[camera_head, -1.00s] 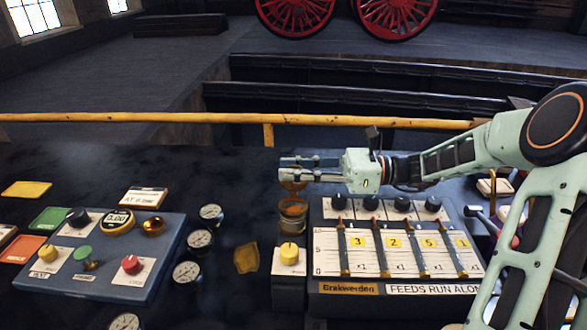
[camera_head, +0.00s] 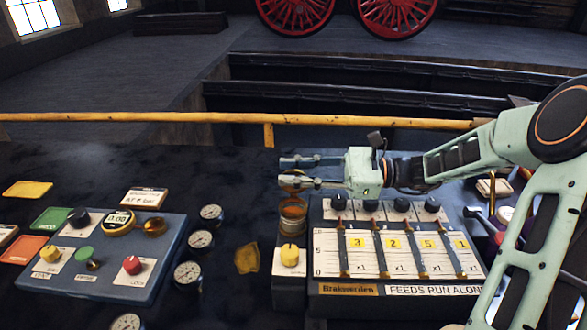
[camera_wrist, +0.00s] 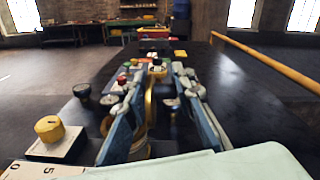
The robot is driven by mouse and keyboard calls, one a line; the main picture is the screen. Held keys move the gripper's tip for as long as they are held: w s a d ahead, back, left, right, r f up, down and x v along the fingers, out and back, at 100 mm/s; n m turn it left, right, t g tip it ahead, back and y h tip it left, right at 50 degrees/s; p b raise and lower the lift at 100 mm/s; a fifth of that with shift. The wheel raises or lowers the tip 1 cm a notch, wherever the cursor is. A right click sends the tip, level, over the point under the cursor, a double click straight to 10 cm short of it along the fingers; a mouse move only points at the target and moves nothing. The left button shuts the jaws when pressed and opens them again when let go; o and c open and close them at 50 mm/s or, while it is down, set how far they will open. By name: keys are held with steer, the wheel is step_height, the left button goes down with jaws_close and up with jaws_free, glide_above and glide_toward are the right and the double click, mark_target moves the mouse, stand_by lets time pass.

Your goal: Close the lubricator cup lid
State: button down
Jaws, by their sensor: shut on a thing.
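The lubricator cup (camera_head: 293,212) is an amber, glassy cup with a brass rim, standing at the left end of the lubricator box (camera_head: 400,240). Its brass lid (camera_head: 291,188) is raised above the cup, edge-on and partly hidden by my fingers. My gripper (camera_head: 283,171) reaches in from the right just above the cup, its fingers on either side of the lid. In the wrist view the lid shows as a thin gold edge (camera_wrist: 149,103) between the two fingers. The exact contact is too small to make out.
A yellow knob (camera_head: 289,255) stands in front of the cup. Several black knobs and sliders cover the lubricator box under my arm. A blue control panel (camera_head: 100,255) and several round gauges (camera_head: 200,240) lie to the left. A yellow rail (camera_head: 200,117) runs behind.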

mark_target(293, 195)
steer(key=n, duration=0.1)
steer(key=s+n, duration=0.1)
steer(key=n, duration=0.1)
steer(key=shift+s+r, duration=0.15)
steer(key=shift+r, duration=0.05)
steer(key=shift+s+f+n+b, duration=0.2)
steer(key=shift+s+n+b, duration=0.35)
steer(key=shift+n, duration=0.8)
steer(key=shift+s+f+n+b, duration=0.2)
steer(key=shift+s+n+b, duration=0.35)
steer(key=shift+n, duration=0.8)
steer(key=shift+s+n, duration=0.25)
steer(key=shift+n, duration=0.05)
steer(key=shift+s+f+n+b, duration=0.3)
steer(key=shift+n+b, duration=0.15)
steer(key=shift+n, duration=0.3)
steer(key=shift+s+f+n+b, duration=0.25)
steer(key=shift+n+b, duration=0.15)
steer(key=shift+n, duration=0.35)
stand_by(1.1)
stand_by(0.7)
steer(key=c, duration=1.8)
jaws_free()
steer(key=shift+f, duration=0.1)
